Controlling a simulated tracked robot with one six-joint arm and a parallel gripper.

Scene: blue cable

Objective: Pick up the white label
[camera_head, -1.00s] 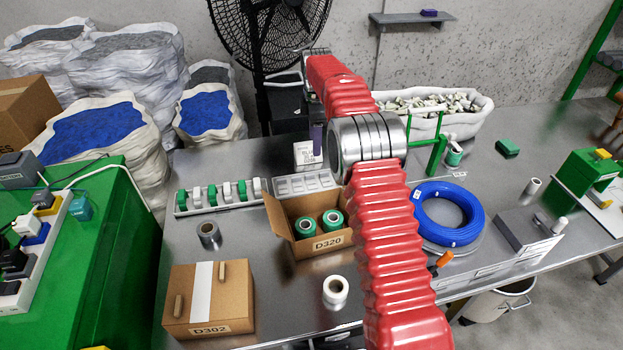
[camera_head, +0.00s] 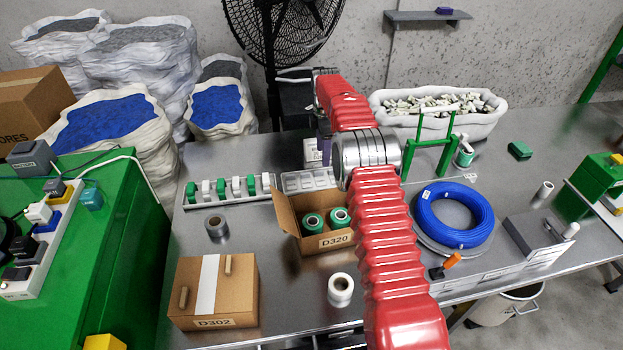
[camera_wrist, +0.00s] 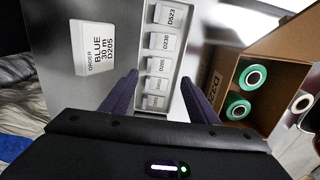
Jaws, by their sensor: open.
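Several white labels stand in a grey compartment tray (camera_head: 291,182). In the wrist view the printed labels include D523 (camera_wrist: 171,15), D230 (camera_wrist: 163,41) and D205 (camera_wrist: 158,66), with more below whose print is too small to read. My gripper (camera_wrist: 159,77) is open and empty. Its two purple fingers point toward the tray, one on each side of its lower labels, and I cannot tell their height above it. A white order card (camera_wrist: 93,45) reading "BLUE 30 m D205" stands left of the tray. My arm hides part of the gripper in the head view.
An open cardboard box D320 (camera_head: 337,241) with green rolls stands close in front of the tray. A rack of green and white pieces (camera_head: 228,205) lies left. A blue cable coil (camera_head: 454,215) lies right. A closed box D302 (camera_head: 240,290) stands at the front left.

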